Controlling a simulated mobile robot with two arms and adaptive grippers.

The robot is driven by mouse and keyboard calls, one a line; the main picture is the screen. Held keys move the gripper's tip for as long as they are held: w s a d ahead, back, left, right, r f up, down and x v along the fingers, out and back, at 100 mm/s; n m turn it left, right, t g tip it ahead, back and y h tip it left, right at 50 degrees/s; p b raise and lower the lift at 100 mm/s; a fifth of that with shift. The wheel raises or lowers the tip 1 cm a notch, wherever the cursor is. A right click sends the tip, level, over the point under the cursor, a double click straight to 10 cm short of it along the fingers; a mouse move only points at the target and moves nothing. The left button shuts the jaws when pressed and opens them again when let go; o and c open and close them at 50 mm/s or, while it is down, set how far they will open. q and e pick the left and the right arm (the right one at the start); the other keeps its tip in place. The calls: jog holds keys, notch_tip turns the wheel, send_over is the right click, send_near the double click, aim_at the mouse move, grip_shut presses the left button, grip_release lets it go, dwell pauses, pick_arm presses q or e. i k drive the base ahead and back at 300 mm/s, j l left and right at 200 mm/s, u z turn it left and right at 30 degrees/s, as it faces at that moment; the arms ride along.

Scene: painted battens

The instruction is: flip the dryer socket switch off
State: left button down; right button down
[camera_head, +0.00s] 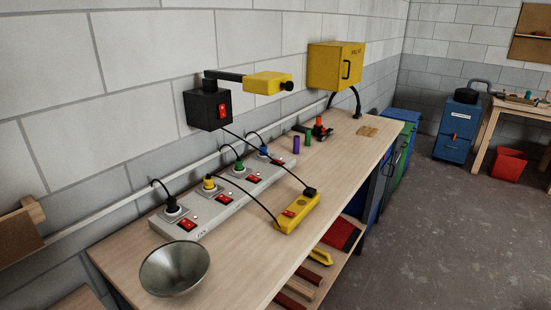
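A long light grey power strip (215,210) lies on the workbench along the wall. It holds a black plug (172,206), a yellow plug (209,183), a green plug (239,164) and a blue plug (264,150), each with a red switch beside it. These include a near switch (187,225), a second switch (224,199) and a third switch (254,179). The small labels on the strip's front are too small to read surely, so I cannot tell which socket is the dryer's. Switch positions are also unclear. Neither of my grippers is in view.
A metal bowl (175,268) stands at the strip's near end. A yellow socket block (298,212) with a cable lies in front. A black wall box (208,110) and a yellow device (267,83) on a bracket overhang the strip. The bench's front right is clear.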

aim_at(251, 177)
jog(key=i+l, duration=0.9)
jog(key=l, duration=0.2)
